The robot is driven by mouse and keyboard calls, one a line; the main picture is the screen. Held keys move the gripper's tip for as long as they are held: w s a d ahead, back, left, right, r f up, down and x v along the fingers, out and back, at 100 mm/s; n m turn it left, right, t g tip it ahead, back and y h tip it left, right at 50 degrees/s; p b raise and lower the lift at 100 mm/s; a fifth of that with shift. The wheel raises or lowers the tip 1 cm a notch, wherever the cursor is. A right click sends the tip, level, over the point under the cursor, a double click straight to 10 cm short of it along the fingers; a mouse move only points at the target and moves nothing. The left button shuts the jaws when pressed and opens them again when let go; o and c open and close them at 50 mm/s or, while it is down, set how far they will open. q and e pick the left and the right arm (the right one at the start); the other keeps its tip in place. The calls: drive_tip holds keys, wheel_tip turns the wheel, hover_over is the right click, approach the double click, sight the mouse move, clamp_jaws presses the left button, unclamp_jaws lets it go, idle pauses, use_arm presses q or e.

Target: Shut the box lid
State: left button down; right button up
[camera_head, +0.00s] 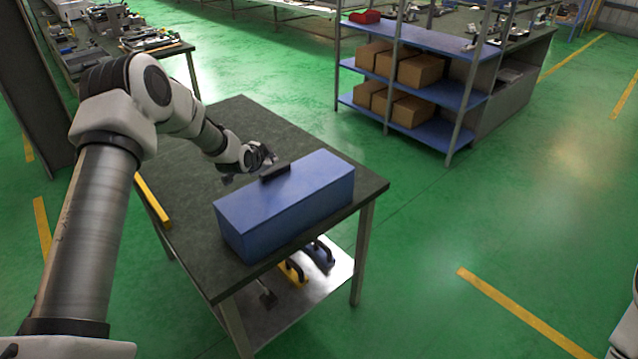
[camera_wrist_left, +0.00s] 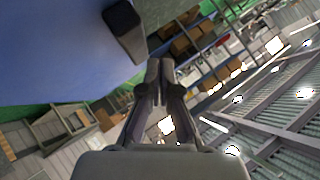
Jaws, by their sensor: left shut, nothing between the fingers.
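The blue box (camera_head: 285,215) stands on the dark table. Its blue lid (camera_head: 310,180) looks flat on top, and no gap shows along the sides that face the head camera. A dark handle (camera_head: 275,172) sits at the lid's far edge. My left gripper (camera_head: 268,157) is just behind that edge, close to the handle. In the left wrist view my gripper's fingers (camera_wrist_left: 160,68) are together with nothing between them. There a large blue face (camera_wrist_left: 60,50) with the dark handle (camera_wrist_left: 125,30) fills the upper left. I cannot tell whether the gripper touches the box. My right gripper is not in view.
The table (camera_head: 190,235) has bare top left of the box. Tools lie on its lower shelf (camera_head: 320,275). A blue shelf rack (camera_head: 415,95) with cardboard boxes stands at the back right. Another cluttered table (camera_head: 160,48) is at the upper left. Green floor is clear on the right.

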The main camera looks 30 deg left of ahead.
use_arm(q)
drive_tip(key=shift+w+a+f+b, duration=0.1)
drive_tip(key=shift+a+f+b, duration=0.1)
drive_tip(key=shift+f, duration=0.2)
drive_tip(key=shift+w+a+f+b, duration=0.1)
drive_tip(key=shift+f+b, duration=0.05)
drive_tip(key=shift+f, duration=0.25)
drive_tip(key=shift+s, duration=0.1)
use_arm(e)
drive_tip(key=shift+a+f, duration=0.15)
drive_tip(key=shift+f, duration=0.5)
use_arm(q)
drive_tip(key=shift+f, duration=0.1)
